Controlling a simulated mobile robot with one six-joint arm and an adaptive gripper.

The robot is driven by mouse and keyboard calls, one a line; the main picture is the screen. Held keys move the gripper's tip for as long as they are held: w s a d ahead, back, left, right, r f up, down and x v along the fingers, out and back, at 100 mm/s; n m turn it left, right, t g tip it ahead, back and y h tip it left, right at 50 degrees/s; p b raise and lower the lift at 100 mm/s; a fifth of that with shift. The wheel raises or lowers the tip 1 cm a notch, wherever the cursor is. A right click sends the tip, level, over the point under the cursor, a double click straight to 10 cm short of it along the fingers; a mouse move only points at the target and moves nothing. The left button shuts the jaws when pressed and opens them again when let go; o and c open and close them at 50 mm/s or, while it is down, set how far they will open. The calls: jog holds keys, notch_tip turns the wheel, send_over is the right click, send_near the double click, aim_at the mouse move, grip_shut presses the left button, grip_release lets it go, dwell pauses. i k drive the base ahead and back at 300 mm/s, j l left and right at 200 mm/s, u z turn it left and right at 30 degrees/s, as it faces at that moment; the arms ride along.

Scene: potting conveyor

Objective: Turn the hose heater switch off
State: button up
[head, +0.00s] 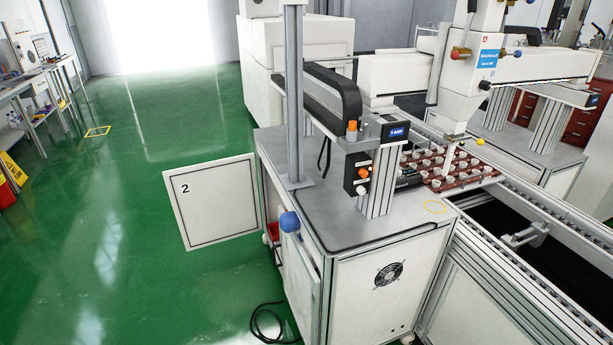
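A small black control box (357,170) stands on the grey bench top of the potting station, left of the metal posts. Its front carries a lit orange round element (363,172) and a pale round element (361,190) below it, with small white labels. The labels are too small to read, so I cannot tell which element is the hose heater switch or how it is set. An orange cap (351,130) sits above the box. My gripper is not in view.
An open door panel marked 2 (218,202) juts left from the cabinet. A dark cable (268,325) lies on the floor. A brown tray of white cups (452,168) is on the conveyor.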

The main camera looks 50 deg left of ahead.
aim_at(363, 172)
jog(key=u, duration=1.65)
